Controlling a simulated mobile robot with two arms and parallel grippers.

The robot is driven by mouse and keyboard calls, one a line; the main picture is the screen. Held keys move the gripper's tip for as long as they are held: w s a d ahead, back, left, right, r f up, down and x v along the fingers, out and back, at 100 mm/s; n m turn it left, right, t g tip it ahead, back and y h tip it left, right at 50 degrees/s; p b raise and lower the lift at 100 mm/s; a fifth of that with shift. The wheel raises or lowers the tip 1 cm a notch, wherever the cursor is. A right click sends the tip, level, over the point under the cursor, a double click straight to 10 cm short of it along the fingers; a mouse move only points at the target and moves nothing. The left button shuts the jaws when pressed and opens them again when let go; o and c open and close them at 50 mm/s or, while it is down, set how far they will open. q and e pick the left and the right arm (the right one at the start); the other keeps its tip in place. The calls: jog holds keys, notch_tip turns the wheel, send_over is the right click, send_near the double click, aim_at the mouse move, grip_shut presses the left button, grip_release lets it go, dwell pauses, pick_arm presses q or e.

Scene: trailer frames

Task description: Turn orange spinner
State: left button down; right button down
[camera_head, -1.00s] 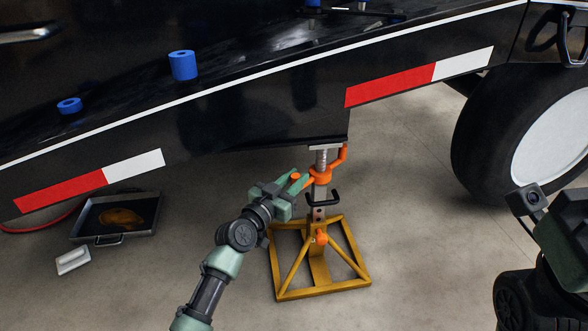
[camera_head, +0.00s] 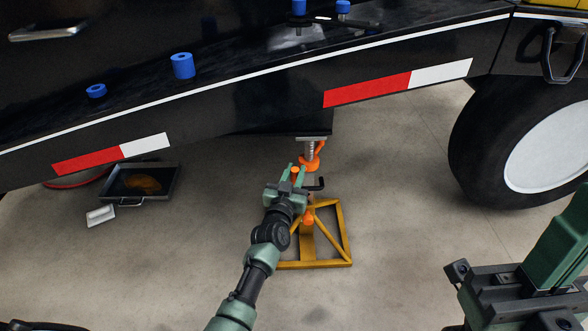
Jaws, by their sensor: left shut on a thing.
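The orange spinner (camera_head: 310,163) is a collar with handles on the threaded post of a yellow jack stand (camera_head: 341,238) under the trailer edge. One handle rises at the back right of the post. My left gripper (camera_head: 296,171) reaches in from the front left and is shut on the spinner's orange knob at the left of the post. The green fingers stand on both sides of the knob and hide part of the spinner's arm.
The black trailer side (camera_head: 230,110) hangs over the stand. A large wheel (camera_head: 485,140) stands at the right. A black L-shaped handle (camera_head: 316,185) sticks out of the post. A drip pan (camera_head: 165,182) and a white block (camera_head: 101,215) lie at the left. The floor in front is clear.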

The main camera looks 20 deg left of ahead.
pick_arm(q)
jog(key=c, duration=1.2)
grip_release()
jog(key=s+p, duration=0.1)
jog(key=s, duration=0.2)
jog(key=s+p, duration=0.2)
jog(key=s, duration=0.1)
jog(key=shift+s+d+r, duration=0.15)
jog(key=shift+s+d, duration=0.05)
jog(key=shift+s, duration=0.65)
